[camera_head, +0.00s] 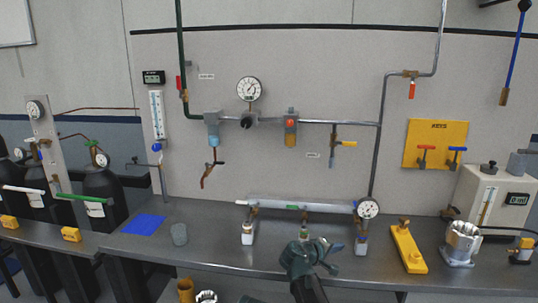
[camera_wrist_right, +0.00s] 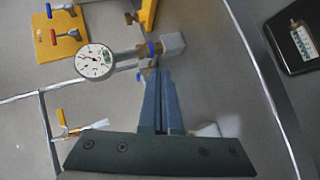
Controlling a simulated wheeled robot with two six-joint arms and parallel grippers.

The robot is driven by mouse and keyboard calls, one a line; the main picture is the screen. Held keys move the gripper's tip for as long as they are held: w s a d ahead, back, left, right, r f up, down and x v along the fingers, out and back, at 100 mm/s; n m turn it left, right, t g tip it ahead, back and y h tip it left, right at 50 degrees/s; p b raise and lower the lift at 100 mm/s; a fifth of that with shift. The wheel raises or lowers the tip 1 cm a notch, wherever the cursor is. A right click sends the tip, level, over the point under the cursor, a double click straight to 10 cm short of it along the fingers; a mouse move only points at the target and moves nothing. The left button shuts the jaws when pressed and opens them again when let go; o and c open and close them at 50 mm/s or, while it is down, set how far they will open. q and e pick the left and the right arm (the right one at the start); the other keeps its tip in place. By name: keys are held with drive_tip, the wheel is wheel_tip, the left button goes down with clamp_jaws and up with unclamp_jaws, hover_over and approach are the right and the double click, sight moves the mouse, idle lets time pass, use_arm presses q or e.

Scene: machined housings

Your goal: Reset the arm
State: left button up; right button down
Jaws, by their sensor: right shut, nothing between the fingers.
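My left gripper is in neither view.
A horizontal pipe manifold (camera_head: 290,203) stands on the grey bench (camera_head: 205,230) behind my right gripper, with a gauge (camera_head: 368,208) at its right end.

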drive_tip(key=s+d+f+m+g+y, duration=0.1)
drive_tip(key=s+f+m+g+y, duration=0.35)
drive_tip(key=s+f, duration=0.75)
drive_tip(key=s+a+f+m+g+y, duration=0.15)
drive_tip(key=s+a+g+y, duration=0.4)
drive_tip(key=s, duration=0.85)
drive_tip(key=s+a+f+n+t+b, duration=0.1)
drive_tip(key=s+a+f+n+b, duration=0.35)
drive_tip(key=a+f+b, duration=0.65)
wheel_tip(320, 180, up, 16)
drive_tip(key=p, duration=1.5)
drive_tip(key=shift+s+a+f+h+p, duration=0.25)
drive_tip(key=shift+s+a+h+p, duration=0.1)
drive_tip(key=shift+a+h, duration=0.1)
